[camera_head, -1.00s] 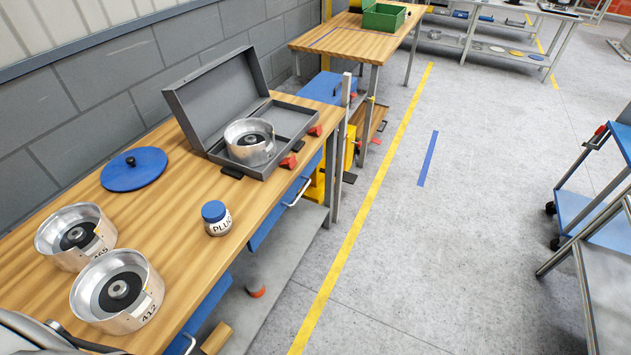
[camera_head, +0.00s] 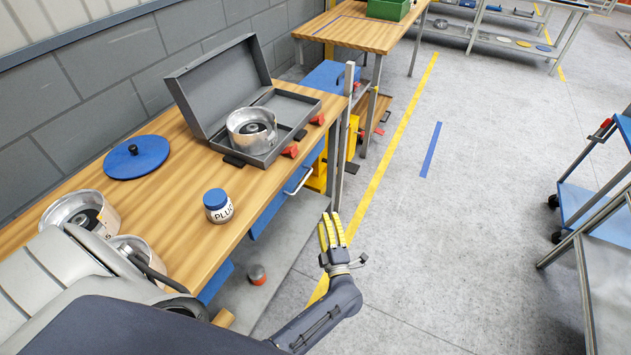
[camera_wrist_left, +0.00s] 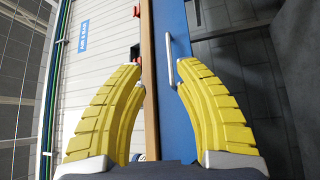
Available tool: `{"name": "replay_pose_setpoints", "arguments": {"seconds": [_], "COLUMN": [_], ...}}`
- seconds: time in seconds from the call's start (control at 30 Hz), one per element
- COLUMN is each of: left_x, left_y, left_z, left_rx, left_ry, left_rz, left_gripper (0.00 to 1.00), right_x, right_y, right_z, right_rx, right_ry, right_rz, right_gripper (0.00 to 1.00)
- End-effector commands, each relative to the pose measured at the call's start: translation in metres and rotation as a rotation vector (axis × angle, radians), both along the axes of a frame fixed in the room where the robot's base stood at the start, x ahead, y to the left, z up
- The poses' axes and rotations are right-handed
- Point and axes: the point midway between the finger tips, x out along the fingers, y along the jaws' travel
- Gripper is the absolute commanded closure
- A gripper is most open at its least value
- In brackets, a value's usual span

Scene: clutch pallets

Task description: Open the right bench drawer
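The right bench drawer (camera_head: 268,214) has a blue front below the wooden bench top and appears shut. Its silver bar handle (camera_head: 298,181) is on the front. In the left wrist view the blue drawer front (camera_wrist_left: 176,100) runs upright in the picture, and its handle (camera_wrist_left: 171,58) shows between the fingertips. My left gripper (camera_head: 330,224) has yellow fingers and is out over the floor, in front of the drawer and apart from the handle. My right gripper is out of view.
On the bench top (camera_head: 180,225) stand an open grey case (camera_head: 222,160) with a metal housing, a blue lid (camera_head: 136,158) and a PLUG jar (camera_head: 217,206). A grey post (camera_head: 343,135) rises just beyond the drawer.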

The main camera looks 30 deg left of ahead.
Motion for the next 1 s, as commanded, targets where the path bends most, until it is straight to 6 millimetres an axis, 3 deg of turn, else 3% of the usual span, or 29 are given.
{"name": "replay_pose_setpoints", "arguments": {"seconds": [0.2,0.37,1.0], "left_x": [-0.015,-0.010,0.066], "left_y": [0.019,0.028,0.107], "left_z": [-0.005,-0.003,0.013], "left_rx": [-0.065,-0.063,-0.060], "left_ry": [-0.024,-0.025,-0.025], "left_rz": [0.097,0.108,0.106], "left_gripper": [0.68,0.68,0.68], "right_x": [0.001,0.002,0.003], "right_y": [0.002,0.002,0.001], "right_z": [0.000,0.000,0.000], "right_rx": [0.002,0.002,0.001], "right_ry": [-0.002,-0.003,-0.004], "right_rz": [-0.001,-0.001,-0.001], "right_gripper": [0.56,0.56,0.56]}}
